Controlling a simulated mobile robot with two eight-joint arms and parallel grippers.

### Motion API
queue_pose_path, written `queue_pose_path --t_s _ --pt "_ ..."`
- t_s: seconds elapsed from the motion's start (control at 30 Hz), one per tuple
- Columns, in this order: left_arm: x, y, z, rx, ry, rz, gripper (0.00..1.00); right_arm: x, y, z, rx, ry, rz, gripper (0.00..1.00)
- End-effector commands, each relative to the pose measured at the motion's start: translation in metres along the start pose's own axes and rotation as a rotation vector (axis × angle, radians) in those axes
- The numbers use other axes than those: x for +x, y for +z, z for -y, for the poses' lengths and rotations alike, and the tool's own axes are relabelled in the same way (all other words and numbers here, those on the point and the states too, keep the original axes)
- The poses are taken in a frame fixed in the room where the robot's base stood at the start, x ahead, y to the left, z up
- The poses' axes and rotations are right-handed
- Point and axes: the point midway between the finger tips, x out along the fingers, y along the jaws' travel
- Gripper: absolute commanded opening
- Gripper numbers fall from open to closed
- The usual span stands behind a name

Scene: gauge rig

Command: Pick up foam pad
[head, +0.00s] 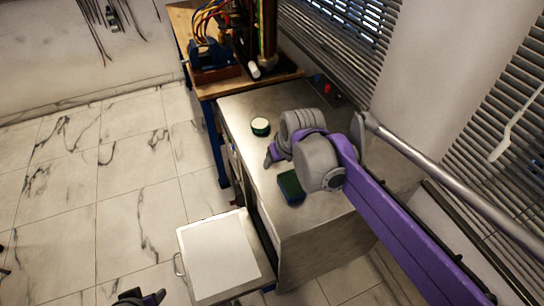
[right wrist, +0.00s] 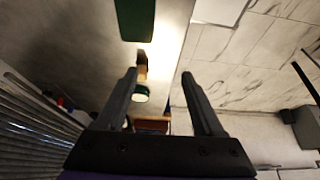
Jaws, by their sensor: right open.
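The foam pad appears to be the dark green block (head: 291,187) lying on the grey cabinet top, near its left edge. It also shows at the top of the right wrist view (right wrist: 135,18), cut off by the frame edge. My right gripper (head: 271,155) is above the cabinet top, beyond the pad in the head view. In the right wrist view its two fingers (right wrist: 158,74) are spread with nothing held between them. My left gripper (head: 140,298) is partly in view at the bottom edge of the head view, and its jaws are unclear.
A round green item with a pale top (head: 261,127) stands on the cabinet top (head: 310,230). A pulled-out drawer (head: 183,240) with a white surface sticks out at lower left. A wooden bench (head: 225,88) with wired equipment stands behind. Window blinds are at right.

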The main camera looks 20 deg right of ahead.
Motion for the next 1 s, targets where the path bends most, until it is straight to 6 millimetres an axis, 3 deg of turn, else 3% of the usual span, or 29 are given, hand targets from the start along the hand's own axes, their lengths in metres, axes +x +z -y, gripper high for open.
queue_pose_path --t_s 0.1,0.3,0.5,0.7,1.0 --pt "0.01 0.009 0.0 0.0 0.0 0.006 0.5 0.027 -0.042 -0.02 0.002 0.001 0.012 0.69" --pt "0.016 0.014 0.0 0.0 0.0 0.01 0.5 0.057 -0.082 -0.042 0.002 -0.001 0.02 0.69" --pt "0.018 0.015 0.0 0.0 0.0 0.011 0.5 0.076 -0.091 -0.048 -0.001 -0.002 0.022 0.69" --pt "0.019 0.017 0.0 0.0 0.0 0.012 0.5 0.107 -0.09 -0.047 0.0 -0.002 0.021 0.69" --pt "0.019 0.017 0.0 0.0 0.0 0.012 0.5 0.134 -0.087 -0.044 -0.001 -0.002 0.021 0.69"
